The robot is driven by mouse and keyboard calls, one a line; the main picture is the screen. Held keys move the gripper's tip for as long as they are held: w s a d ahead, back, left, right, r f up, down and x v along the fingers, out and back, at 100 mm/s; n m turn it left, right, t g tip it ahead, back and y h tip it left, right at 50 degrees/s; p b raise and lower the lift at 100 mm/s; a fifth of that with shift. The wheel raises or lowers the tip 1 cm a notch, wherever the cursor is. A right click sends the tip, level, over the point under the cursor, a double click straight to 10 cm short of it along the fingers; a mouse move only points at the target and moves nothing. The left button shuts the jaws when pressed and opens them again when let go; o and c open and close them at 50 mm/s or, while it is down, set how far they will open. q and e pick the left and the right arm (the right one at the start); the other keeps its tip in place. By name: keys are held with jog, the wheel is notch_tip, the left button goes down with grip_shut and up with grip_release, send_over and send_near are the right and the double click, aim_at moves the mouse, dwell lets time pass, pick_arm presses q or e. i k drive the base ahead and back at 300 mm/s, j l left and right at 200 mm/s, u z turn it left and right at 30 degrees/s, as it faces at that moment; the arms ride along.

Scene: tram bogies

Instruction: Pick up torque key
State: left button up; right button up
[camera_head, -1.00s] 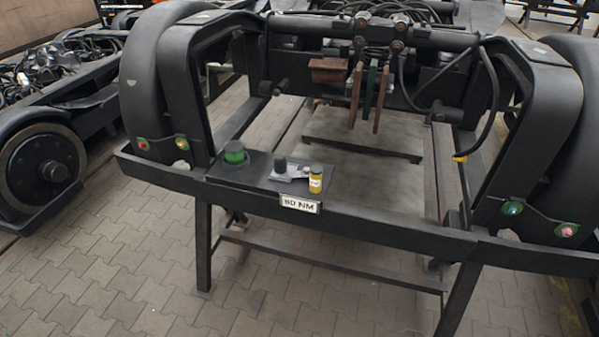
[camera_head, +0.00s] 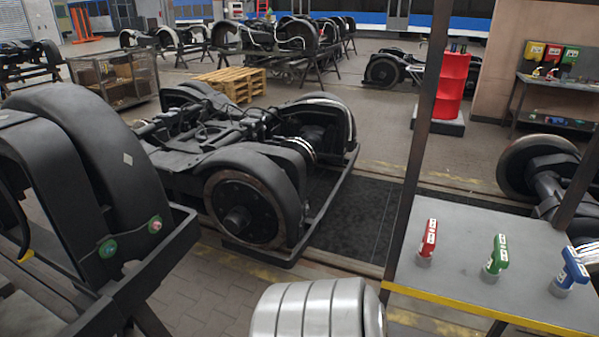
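Three upright coloured hand tools with pale labels stand on the grey table at the lower right: a red one (camera_head: 428,240), a green one (camera_head: 497,254) and a blue one (camera_head: 572,270). They look like torque keys, but the labels are too small to read. Each stands with its lower end on a small grey round base. Neither of my grippers is in view, so I cannot see whether they hold anything.
The grey table (camera_head: 460,228) has a yellow front edge and dark posts. A ribbed silver object (camera_head: 315,308) is at the bottom centre. Black bogies stand at left (camera_head: 95,150) and centre (camera_head: 240,190). A red barrel (camera_head: 452,85) is behind. Paved floor shows between them.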

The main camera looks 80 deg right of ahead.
aim_at(490, 272)
jog(key=z, duration=1.85)
